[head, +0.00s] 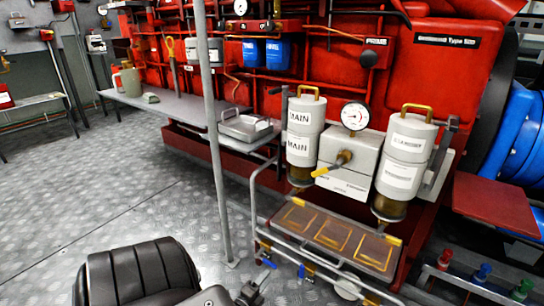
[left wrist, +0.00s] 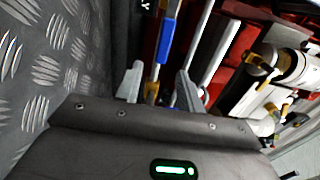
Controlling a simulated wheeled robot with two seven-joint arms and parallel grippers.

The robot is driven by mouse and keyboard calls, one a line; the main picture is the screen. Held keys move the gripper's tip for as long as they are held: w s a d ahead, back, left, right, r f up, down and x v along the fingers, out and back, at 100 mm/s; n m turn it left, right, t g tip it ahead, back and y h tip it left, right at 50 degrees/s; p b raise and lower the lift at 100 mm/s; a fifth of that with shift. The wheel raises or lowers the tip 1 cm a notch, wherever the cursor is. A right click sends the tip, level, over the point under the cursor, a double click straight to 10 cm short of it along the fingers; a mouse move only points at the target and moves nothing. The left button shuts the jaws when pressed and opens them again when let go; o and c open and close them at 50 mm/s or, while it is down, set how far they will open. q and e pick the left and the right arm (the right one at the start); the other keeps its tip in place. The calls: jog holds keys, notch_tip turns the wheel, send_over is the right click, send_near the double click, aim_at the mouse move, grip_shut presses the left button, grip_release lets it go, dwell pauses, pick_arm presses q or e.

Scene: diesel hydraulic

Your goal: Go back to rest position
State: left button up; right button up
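My left gripper (head: 254,286) is low in the head view, at the end of my dark arm, just in front of the tray rail. In the left wrist view its two grey fingers (left wrist: 160,78) stand apart. A blue-sleeved lever (left wrist: 166,42) shows beyond the gap, and no object is visibly gripped. Blue valve levers also show in the head view (head: 301,271), close to the gripper's right. Whether the fingers touch any lever I cannot tell. My right gripper is in neither view.
Two white filter canisters (head: 304,130) (head: 406,155) and a pressure gauge (head: 355,116) stand above the drip tray (head: 334,237). A grey post (head: 215,140) rises left of the tray. A bench (head: 185,108) runs along the red machine. Patterned floor (head: 100,195) is clear at left.

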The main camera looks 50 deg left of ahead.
pick_arm(q)
jog(key=shift+v, duration=1.05)
